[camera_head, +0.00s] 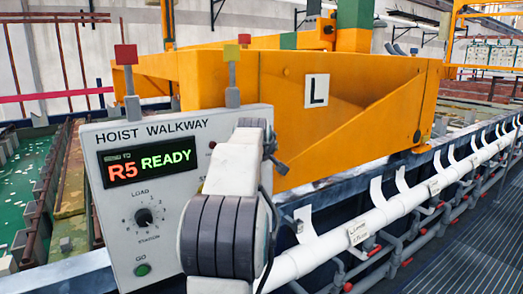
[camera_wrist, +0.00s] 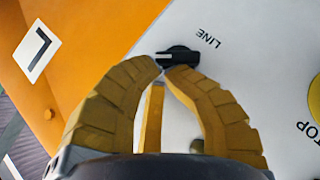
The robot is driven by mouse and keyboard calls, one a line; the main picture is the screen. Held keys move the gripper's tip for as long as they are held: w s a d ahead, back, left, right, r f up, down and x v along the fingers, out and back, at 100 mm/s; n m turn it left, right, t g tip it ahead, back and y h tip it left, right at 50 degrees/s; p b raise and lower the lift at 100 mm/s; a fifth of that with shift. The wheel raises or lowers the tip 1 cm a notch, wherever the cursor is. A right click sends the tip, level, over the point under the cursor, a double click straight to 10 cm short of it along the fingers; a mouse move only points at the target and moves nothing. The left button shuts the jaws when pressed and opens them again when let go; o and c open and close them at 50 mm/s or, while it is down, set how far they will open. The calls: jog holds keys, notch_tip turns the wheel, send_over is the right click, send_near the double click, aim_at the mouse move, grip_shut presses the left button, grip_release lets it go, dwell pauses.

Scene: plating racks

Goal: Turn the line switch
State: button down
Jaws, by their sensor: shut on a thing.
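The line switch (camera_wrist: 181,54) is a small black knob with a white mark, on the pale panel beside the printed word LINE in the wrist view. The mark points to the left there. My gripper (camera_wrist: 168,69) has its two yellow ribbed fingers closed together at the knob, with the tips on its near side. It is shut on the knob. In the head view my arm covers the right part of the control box (camera_head: 120,215), so the switch and fingertips are hidden there. The box display (camera_head: 148,165) reads R5 READY.
A load station dial (camera_head: 144,217) and a green GO button (camera_head: 142,270) are on the box's left side. A yellow disc (camera_wrist: 315,100) marked STOP is at the wrist view's right edge. An orange hoist frame (camera_head: 375,105) stands behind. A white pipe (camera_head: 380,217) runs along the right.

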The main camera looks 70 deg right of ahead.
jog(key=shift+d+r, duration=0.1)
jog(key=shift+r, duration=0.05)
jog(key=shift+w+d+r+p, duration=0.1)
jog(key=shift+d+r+p, duration=0.05)
jog(key=shift+r+p, duration=0.6)
